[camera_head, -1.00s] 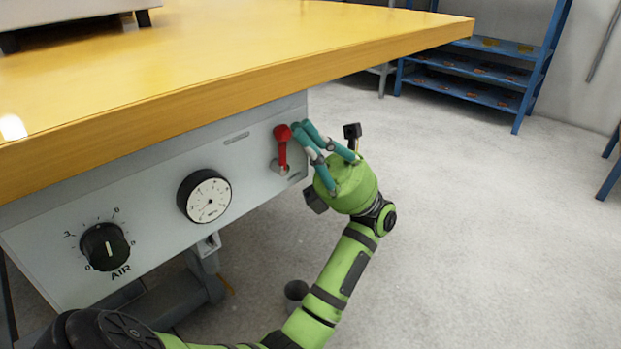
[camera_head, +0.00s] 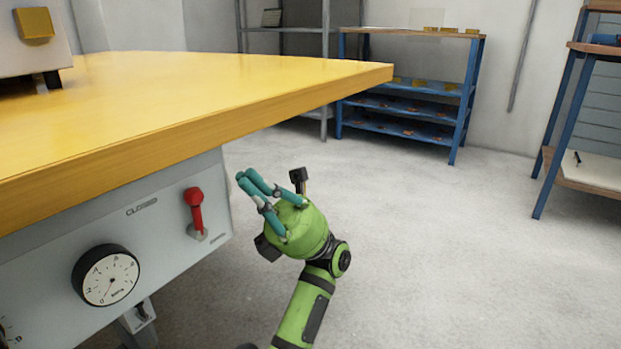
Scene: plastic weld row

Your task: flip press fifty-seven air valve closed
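The air valve is a red-handled lever (camera_head: 195,208) on the grey panel (camera_head: 165,240) under the yellow table top. Its handle stands nearly upright above a grey pivot. A small label that seems to start with "CLO" is up and left of it. Another small label low on its right is too small to read. My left gripper (camera_head: 246,174) is to the right of the lever, past the panel's right end. Its teal fingers point up and left, with their tips close together and nothing between them. A gap shows between the fingers and the red handle. My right gripper is not in view.
A round white gauge (camera_head: 106,275) sits left of the lever, and part of a knob's scale shows at the left edge. The yellow table top (camera_head: 180,105) overhangs the panel. A blue shelf (camera_head: 405,106) and another rack stand behind.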

